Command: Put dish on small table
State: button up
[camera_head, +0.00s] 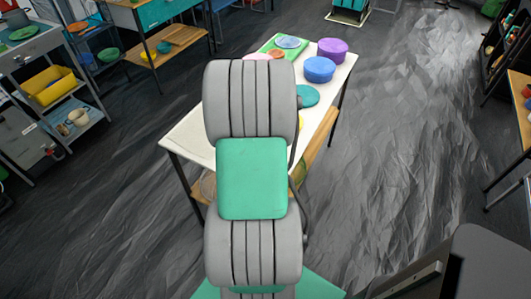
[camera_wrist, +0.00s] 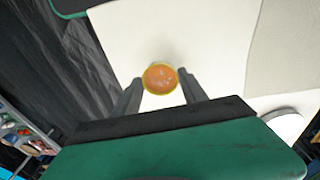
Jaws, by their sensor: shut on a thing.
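A small round dish (camera_wrist: 160,77), orange inside with a yellow rim, sits between the two fingertips of my gripper (camera_wrist: 160,82) in the wrist view. My gripper is shut on it. A white-topped table (camera_head: 187,138) lies beneath my arm in the head view, and its pale top (camera_wrist: 125,40) fills much of the wrist view behind the dish. I cannot tell how far above the top the dish is. In the head view my arm hides my gripper and most of what is under it.
The table's far end holds a blue pot (camera_head: 319,69), a purple pot (camera_head: 332,50), a teal lid (camera_head: 307,96) and a green board (camera_head: 270,46) with plates. A shelf cart (camera_head: 75,125) stands at left. The floor (camera_head: 400,130) right of the table is clear.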

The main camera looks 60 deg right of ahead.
jog(key=shift+f, duration=1.5)
jog(key=o, duration=1.1)
jog(key=shift+f, duration=0.15)
notch_tip(320, 180, up, 12)
jog(key=a, duration=0.1)
jog(key=w+a+r+n+t, duration=0.1)
jog(key=w+a+n, duration=0.25)
jog(key=a, duration=0.25)
jog(key=w+a+r+n, duration=0.2)
jog(key=w+a, duration=0.2)
jog(key=a, duration=0.2)
jog(key=a+n, duration=0.4)
jog(key=a, duration=0.4)
jog(key=s+a+n+t, duration=0.1)
jog(key=a+n, duration=0.2)
jog(key=a, duration=0.5)
jog(key=s+a+n+t+y, duration=0.1)
jog(key=a+n, duration=0.3)
jog(key=a, duration=0.4)
jog(key=shift+s+a+r+n, duration=0.1)
jog(key=shift+r+n, duration=0.15)
jog(key=shift+n, duration=0.1)
